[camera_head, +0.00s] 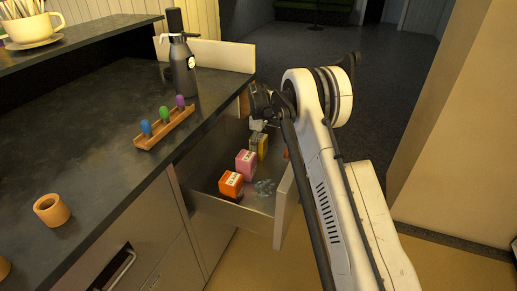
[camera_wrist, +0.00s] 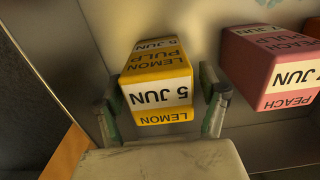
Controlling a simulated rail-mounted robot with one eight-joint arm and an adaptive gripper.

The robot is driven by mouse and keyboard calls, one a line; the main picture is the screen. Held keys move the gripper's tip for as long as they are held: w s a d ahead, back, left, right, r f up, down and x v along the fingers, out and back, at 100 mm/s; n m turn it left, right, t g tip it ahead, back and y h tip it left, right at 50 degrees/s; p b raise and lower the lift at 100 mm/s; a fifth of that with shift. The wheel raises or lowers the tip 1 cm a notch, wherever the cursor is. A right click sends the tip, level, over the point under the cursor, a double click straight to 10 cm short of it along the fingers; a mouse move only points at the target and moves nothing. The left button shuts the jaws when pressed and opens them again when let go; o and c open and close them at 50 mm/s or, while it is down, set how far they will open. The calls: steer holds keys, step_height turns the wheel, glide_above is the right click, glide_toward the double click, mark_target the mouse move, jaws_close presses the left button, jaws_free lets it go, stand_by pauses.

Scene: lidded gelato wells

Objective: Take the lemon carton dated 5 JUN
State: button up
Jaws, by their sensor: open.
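The fingertips are hard to make out there.
An orange carton (camera_head: 231,186) is nearer in the drawer (camera_head: 232,214). The drawer walls bound the space. The dark counter (camera_head: 95,120) holds a dispenser (camera_head: 182,68) and a wooden rack (camera_head: 164,130).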

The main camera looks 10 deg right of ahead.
steer(key=shift+f, duration=0.75)
steer(key=c, duration=1.7)
steer(key=shift+r, duration=0.1)
